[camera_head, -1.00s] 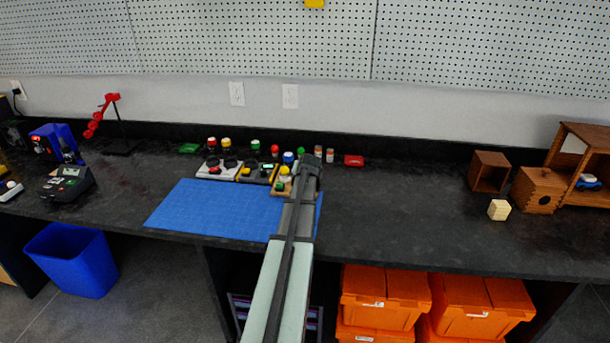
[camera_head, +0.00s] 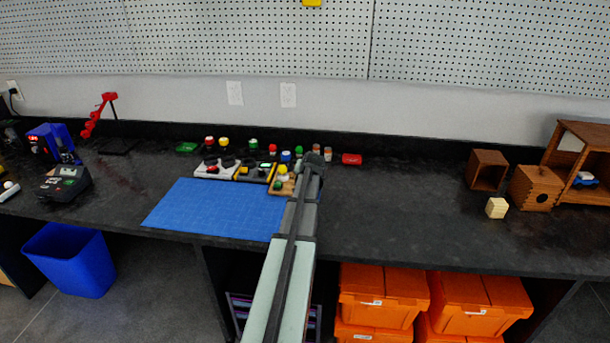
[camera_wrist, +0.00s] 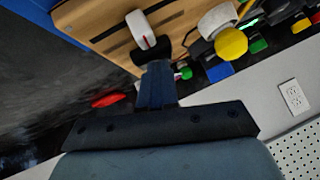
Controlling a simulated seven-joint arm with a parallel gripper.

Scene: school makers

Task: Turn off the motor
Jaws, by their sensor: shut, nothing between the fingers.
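A small wooden board (camera_head: 279,190) stands at the back right corner of the blue mat, partly behind my arm. In the wrist view the board (camera_wrist: 95,20) fills the upper part, with a white switch piece with a red line (camera_wrist: 141,30) on it. A pale round part with a yellow cap (camera_wrist: 231,44) sits to the right; I cannot tell for sure whether it is the motor. My gripper (camera_wrist: 154,62) is shut and empty, its tips right at the dark lower end of the switch piece. Touching or apart, I cannot tell. In the head view the fingers are hidden behind my wrist.
The blue mat (camera_head: 205,208) lies left of my arm. Other boards, like the white one (camera_head: 215,170), and several coloured-cap containers stand behind it. The counter (camera_head: 400,205) farther right is clear up to a wooden block (camera_head: 496,208).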

